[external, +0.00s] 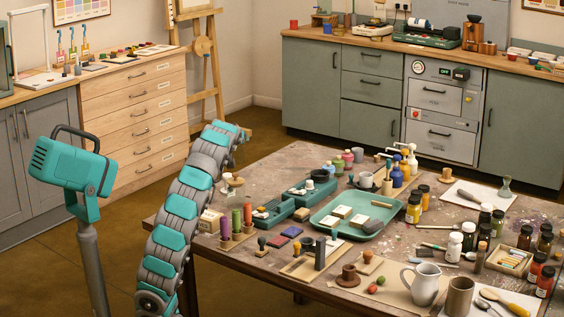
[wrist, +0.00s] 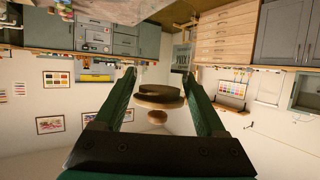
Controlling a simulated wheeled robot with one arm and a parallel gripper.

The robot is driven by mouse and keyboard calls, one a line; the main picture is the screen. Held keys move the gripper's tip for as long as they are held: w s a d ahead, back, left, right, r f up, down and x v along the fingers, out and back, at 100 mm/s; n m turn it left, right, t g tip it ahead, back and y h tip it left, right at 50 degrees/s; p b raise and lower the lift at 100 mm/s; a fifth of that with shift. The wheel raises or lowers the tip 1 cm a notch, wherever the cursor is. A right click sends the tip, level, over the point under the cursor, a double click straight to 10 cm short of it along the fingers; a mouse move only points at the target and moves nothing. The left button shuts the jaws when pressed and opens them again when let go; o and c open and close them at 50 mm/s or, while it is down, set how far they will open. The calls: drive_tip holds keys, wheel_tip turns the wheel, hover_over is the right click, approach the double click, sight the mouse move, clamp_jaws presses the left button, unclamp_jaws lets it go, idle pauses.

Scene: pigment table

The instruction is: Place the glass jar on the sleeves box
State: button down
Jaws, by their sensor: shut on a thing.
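In the wrist view my gripper (wrist: 159,72) is shut on a round brown, knobbed thing between its two green fingers. It looks like the lidded top of the glass jar (wrist: 157,101); clear glass cannot be made out. In the external view a small brown-topped thing, probably the same jar (external: 234,181), shows just right of my arm, at the table's left end. My gripper is mostly hidden there behind the arm's end. A small pale carton, probably the sleeves box (external: 210,221), stands on the table below and left of it, partly behind my arm.
Teal trays (external: 280,211), a larger teal tray (external: 352,215), and many bottles and tools crowd the table to the right. A white jug (external: 424,284) stands near the front.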

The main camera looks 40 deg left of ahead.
drive_tip(key=s+d+f, duration=0.1)
drive_tip(key=s+f, duration=0.1)
drive_tip(key=s, duration=0.8)
drive_tip(key=s+d+f+m+b, duration=0.1)
drive_tip(key=s+f, duration=0.2)
drive_tip(key=s, duration=0.8)
drive_tip(key=s+d+f, duration=0.2)
drive_tip(key=s, duration=0.8)
hover_over(204, 213)
drive_tip(key=shift+t+h, duration=0.3)
drive_tip(key=shift+s+f, duration=0.1)
drive_tip(key=shift+f, duration=2.3)
drive_tip(key=shift+b, duration=0.3)
drive_tip(key=shift+f, duration=0.2)
unclamp_jaws()
